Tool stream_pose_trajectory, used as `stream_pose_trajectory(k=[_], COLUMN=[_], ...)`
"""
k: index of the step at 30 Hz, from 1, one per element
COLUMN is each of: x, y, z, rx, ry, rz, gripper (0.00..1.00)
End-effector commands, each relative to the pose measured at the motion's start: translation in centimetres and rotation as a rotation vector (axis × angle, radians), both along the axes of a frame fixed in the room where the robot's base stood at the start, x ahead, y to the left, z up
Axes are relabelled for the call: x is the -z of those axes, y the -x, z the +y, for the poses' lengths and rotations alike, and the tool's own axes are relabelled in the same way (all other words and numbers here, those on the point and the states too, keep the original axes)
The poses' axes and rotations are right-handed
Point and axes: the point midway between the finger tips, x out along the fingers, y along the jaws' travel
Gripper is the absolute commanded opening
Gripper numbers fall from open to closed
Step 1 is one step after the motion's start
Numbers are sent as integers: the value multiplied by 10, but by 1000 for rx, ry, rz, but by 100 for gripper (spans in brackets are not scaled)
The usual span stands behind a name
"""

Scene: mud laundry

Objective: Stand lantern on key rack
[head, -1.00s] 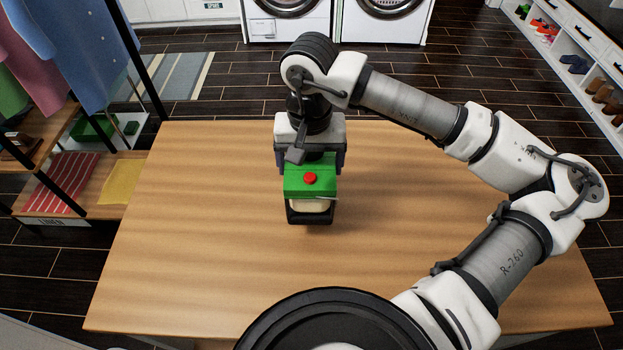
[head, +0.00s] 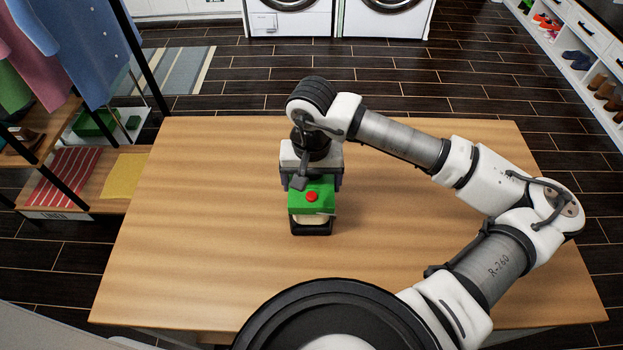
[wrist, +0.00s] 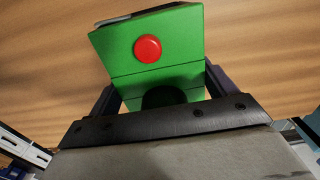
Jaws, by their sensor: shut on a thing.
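The lantern (head: 311,200) has a green top with a red button, a pale middle and a black base. It is upright at the middle of the wooden table in the head view. My gripper (head: 311,184) is shut on the lantern from its far side. In the wrist view the lantern's green top (wrist: 150,65) is between the dark fingers of my gripper (wrist: 163,88). I cannot tell whether the base touches the tabletop. I cannot make out a key rack in either view.
The wooden table (head: 200,250) is otherwise bare. A clothes rack with shelves (head: 75,150) stands close to its left edge. Two white washers (head: 385,15) are at the back, and a shoe shelf (head: 580,55) is at the right. Dark floor lies between.

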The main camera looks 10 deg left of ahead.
Motion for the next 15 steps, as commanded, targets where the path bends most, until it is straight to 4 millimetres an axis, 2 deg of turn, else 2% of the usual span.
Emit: stream_pose_trajectory(k=[2, 3, 7, 15], x=[2, 2, 2, -1], y=[0, 0, 0, 0], z=[0, 0, 0, 0], rx=[0, 0, 0, 0], ry=[0, 0, 0, -1], rz=[-2, 0, 0, 1], gripper=[18, 85, 100, 100])
